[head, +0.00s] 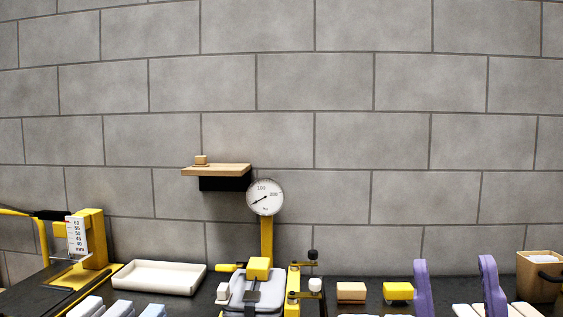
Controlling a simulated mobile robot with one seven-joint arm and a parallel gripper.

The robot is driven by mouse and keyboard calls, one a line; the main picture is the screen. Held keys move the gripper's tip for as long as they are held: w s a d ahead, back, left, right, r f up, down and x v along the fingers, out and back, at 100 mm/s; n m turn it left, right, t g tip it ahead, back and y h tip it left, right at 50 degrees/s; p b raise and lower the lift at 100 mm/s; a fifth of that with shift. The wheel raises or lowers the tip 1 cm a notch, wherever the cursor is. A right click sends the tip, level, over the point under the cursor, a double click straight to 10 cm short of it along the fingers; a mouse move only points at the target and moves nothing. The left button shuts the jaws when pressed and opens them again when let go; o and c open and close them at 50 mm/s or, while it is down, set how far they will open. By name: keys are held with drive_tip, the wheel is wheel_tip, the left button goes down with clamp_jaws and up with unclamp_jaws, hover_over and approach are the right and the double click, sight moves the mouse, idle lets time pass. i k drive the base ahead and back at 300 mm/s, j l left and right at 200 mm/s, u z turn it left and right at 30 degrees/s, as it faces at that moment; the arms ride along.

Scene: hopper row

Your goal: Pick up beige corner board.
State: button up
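No piece is plainly recognisable as the beige corner board. Several pale cream pieces (495,311) show at the bottom edge on the right, beside two purple upright brackets (420,287). The bottom edge cuts them off, so I cannot tell their full shape or whether one is the corner board. A small beige block (201,160) sits on a wooden wall shelf (225,170). My gripper is not in view.
The dark counter (385,311) also bears a cream tray (159,278), a yellow stand with a dial gauge (265,197), a yellow device with a scale (92,240), tan (351,292) and yellow (398,291) blocks, and a brown box (539,276). The wall above is mostly clear.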

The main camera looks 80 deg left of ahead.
sight(199, 161)
drive_tip(key=u, duration=3.05)
drive_tip(key=j+z, duration=0.5)
drive_tip(key=j, duration=0.7)
